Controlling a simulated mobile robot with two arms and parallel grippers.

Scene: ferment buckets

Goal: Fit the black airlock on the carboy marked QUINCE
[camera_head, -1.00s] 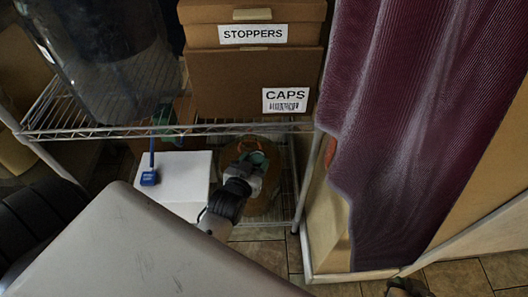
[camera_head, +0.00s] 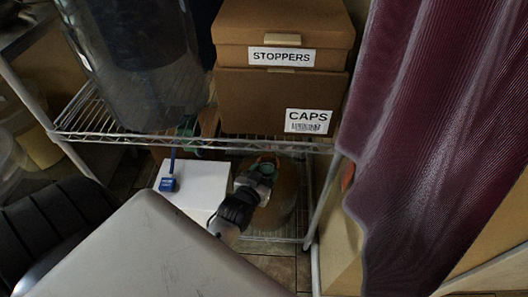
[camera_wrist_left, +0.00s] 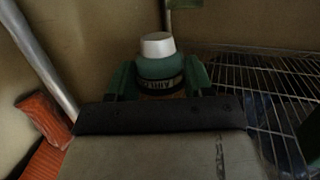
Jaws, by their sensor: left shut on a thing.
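My left gripper (camera_head: 262,170) reaches under the wire shelf. In the left wrist view the left gripper (camera_wrist_left: 160,80) has its green fingers shut on either side of a small upright piece with a pale cap, teal body and lettered black band. I take this piece to be the airlock (camera_wrist_left: 157,65); the lettering is not readable. An amber-brown carboy (camera_head: 284,204) stands low in the shelving, behind and right of the gripper. No QUINCE mark can be read. Its neck is mostly hidden, and I cannot tell whether the airlock touches it. My right gripper is not in view.
Overhead, the wire shelf (camera_head: 120,125) bears STOPPERS (camera_head: 284,24) and CAPS (camera_head: 270,98) boxes and a large clear vessel (camera_head: 140,60). A purple curtain (camera_head: 430,130) hangs at the right.

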